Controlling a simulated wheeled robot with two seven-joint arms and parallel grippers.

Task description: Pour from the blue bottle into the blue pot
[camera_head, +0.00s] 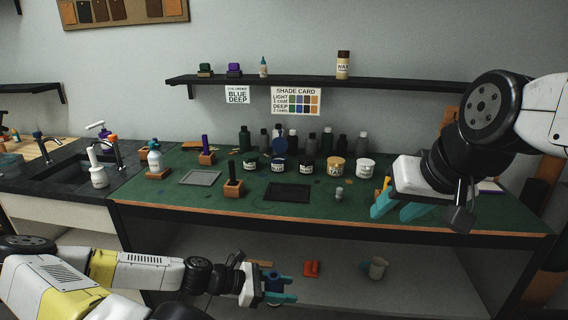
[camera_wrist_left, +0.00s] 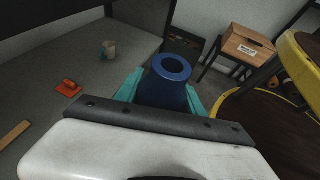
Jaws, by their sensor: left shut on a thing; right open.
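My left gripper (camera_head: 284,290) is low in front of the bench, below its top. It is shut on the blue bottle (camera_head: 273,284). In the left wrist view the blue bottle (camera_wrist_left: 170,88) sits between the teal fingers, its round mouth uncapped and facing the camera. A pot (camera_head: 278,164) stands on the green bench top with a dark blue disc (camera_head: 280,146) just above it; this looks like the blue pot, but its contents cannot be seen. My right gripper (camera_head: 398,207) is open and empty over the right part of the bench.
Several other pots, such as one (camera_head: 335,168), stand in the same row, with dark bottles (camera_head: 312,146) behind. A dark tray (camera_head: 288,193) and grey tray (camera_head: 200,178) lie in front. A sign (camera_head: 237,94) reads "BLUE DEEP". The bench's front edge is above my left gripper.

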